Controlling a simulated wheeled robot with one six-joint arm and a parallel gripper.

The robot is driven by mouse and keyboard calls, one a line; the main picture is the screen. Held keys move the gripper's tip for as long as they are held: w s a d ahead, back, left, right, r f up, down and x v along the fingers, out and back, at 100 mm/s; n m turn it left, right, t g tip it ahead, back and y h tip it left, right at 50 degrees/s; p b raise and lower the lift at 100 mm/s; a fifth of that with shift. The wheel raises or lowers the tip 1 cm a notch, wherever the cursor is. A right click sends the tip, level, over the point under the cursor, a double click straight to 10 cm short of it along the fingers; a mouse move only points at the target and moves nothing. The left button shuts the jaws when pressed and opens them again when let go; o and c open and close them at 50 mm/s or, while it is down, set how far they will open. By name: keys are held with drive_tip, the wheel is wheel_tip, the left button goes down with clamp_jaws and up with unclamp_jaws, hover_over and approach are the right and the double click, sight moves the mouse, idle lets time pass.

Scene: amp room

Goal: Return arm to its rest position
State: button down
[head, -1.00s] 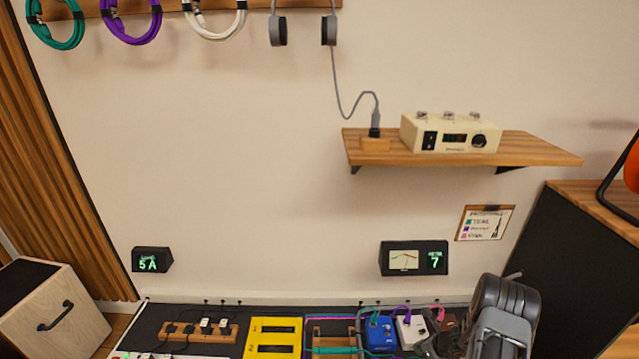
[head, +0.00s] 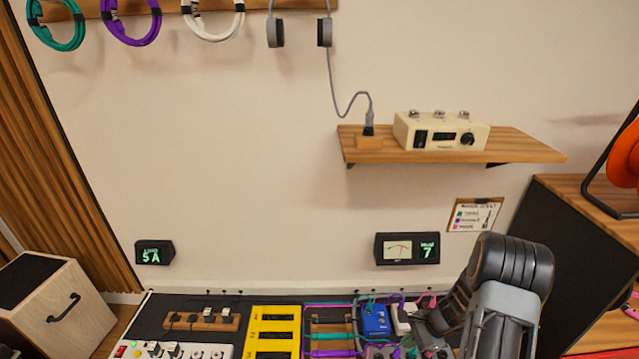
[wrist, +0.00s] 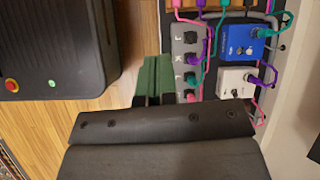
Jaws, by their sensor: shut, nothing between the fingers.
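My arm (head: 505,285) rises at the lower right of the head view, bent, with its grey links in front of the board and the dark cabinet. In the wrist view my gripper (wrist: 154,75) shows as dark green fingers together, with nothing seen between them. They are over the wooden floor beside the board's edge, and I cannot tell their height. The blue pedal (head: 376,320) and white pedal (head: 401,319) stand on the board close to the arm. They also show at the upper right of the wrist view.
A wooden shelf (head: 520,146) carries a cream unit (head: 440,131). A yellow block (head: 274,335), a power strip (head: 202,320) and several patch cables crowd the board. A dark cabinet (head: 525,250) stands right of the arm. A black box with a red button (wrist: 50,45) stands on the floor.

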drive_tip(key=s+a+r+n+t+h+p, duration=0.1)
drive_tip(key=r+p, duration=0.6)
drive_tip(key=r, duration=1)
drive_tip(key=s+a+r+n+t+h+p, duration=0.1)
drive_tip(key=s+a+r+n+h+p, duration=0.2)
drive_tip(key=r+n, duration=0.7)
drive_tip(key=s+a+r+n+t+h+p, duration=0.1)
drive_tip(key=s+a+r+n+p, duration=0.4)
drive_tip(key=r, duration=2)
drive_tip(key=s+h+p, duration=0.1)
drive_tip(key=s+p, duration=0.1)
drive_tip(key=p, duration=0.4)
drive_tip(key=shift+s+a+r+n, duration=0.2)
drive_tip(key=shift+s+r+n, duration=0.1)
drive_tip(key=shift+s+r, duration=0.05)
drive_tip(key=c, duration=1.8)
unclamp_jaws()
drive_tip(key=shift+c, duration=0.2)
